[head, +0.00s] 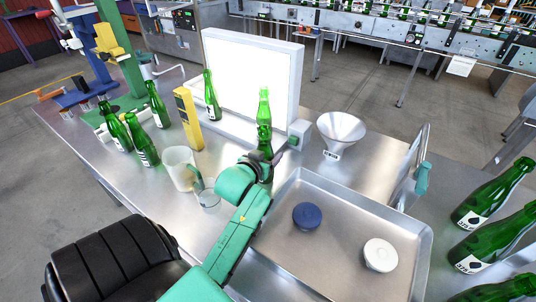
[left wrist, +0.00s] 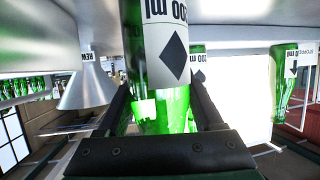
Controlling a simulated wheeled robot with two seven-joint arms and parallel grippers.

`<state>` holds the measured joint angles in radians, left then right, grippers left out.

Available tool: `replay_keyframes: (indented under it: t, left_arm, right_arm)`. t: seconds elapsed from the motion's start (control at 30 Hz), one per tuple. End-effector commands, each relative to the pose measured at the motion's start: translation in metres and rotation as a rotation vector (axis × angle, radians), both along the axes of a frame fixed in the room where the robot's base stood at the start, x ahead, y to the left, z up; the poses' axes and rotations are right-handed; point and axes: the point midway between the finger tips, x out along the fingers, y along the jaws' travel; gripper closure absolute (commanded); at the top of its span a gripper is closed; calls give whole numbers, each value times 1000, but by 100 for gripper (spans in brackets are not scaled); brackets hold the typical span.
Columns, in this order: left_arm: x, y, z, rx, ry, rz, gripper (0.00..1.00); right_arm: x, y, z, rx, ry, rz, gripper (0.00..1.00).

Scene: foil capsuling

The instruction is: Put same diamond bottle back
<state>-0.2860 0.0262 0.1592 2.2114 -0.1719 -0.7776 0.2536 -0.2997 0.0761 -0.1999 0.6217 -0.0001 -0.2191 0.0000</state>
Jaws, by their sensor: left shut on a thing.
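My left gripper (head: 262,160) is shut on a green bottle (head: 265,174), in front of the lit white panel. In the left wrist view, where the scene looks upside down, the held bottle (left wrist: 135,35) stands between the fingers (left wrist: 162,112) and its white label shows a black diamond. Another green bottle (head: 264,98) stands just behind it, by the panel, and shows partly in the left wrist view (left wrist: 198,52). I cannot tell whether the held bottle touches the table. A third green bottle (head: 211,98) stands by the panel's left side. My right gripper is not in view.
A white lit panel (head: 252,75) stands behind. A yellow post (head: 188,118), a pitcher (head: 180,168) and a clear glass (head: 207,194) are left of my gripper. A funnel (head: 341,128) and a metal tray (head: 340,255) are to the right. Several bottles (head: 494,195) stand far right.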

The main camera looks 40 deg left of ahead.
Motion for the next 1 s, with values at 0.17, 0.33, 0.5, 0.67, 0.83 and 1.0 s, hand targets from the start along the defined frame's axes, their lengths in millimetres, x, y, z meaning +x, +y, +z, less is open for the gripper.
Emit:
replay_keyframes:
  t: [0.17, 0.33, 0.5, 0.67, 0.83, 1.0]
  left_arm:
    - [0, 0, -2, 0, 0, 0, 5]
    - [0, 0, -1, 0, 0, 0, 2]
    - [0, 0, 0, 0, -1, 0, 2]
    - [-15, -5, 5, 0, 1, 0, 2]
    - [-50, -16, 20, -1, 1, -1, 2]
    - [-80, -25, 45, -3, 8, 1, 2]
  right_arm:
    - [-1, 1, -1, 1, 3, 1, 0]
    - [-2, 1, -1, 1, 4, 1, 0]
    - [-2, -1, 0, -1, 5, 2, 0]
    - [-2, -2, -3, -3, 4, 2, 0]
    - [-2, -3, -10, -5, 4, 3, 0]
    - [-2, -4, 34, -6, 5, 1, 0]
